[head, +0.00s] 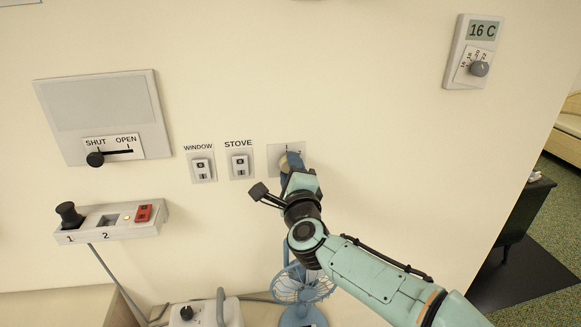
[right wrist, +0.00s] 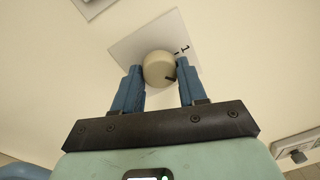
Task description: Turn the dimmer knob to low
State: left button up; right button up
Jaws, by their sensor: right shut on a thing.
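The dimmer knob (right wrist: 158,69) is a round cream knob with a dark pointer mark, on a pale square wall plate (right wrist: 128,44) with a printed "1" near its edge. In the head view the plate (head: 273,152) is right of the STOVE switch, and my right gripper (head: 291,161) covers most of the knob. In the right wrist view the blue fingers of my right gripper (right wrist: 160,85) stand on either side of the knob, shut on it. The pointer mark lies at the lower right of the knob's face. My left gripper is not in view.
The WINDOW switch (head: 202,168) and STOVE switch (head: 240,165) are just left of the plate. A blue fan (head: 303,285) stands below my arm. A thermostat (head: 471,50) is upper right.

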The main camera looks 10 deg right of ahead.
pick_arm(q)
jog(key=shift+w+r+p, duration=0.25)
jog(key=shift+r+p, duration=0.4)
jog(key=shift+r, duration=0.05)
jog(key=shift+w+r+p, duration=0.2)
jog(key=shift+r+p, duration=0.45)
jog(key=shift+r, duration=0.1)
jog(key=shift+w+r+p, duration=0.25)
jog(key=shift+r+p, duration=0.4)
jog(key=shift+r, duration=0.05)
pick_arm(e)
jog(key=shift+r+n+y, duration=0.1)
jog(key=shift+n+y, duration=0.4)
jog(key=shift+n, duration=4.9)
jog(key=o, duration=1.1)
jog(key=shift+c, duration=0.2)
jog(key=shift+s, duration=0.1)
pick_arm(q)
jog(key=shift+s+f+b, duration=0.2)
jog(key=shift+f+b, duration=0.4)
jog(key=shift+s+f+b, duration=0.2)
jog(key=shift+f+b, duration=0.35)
pick_arm(e)
jog(key=s, duration=1.3)
jog(key=shift+d+f, duration=0.2)
jog(key=shift+f, duration=0.15)
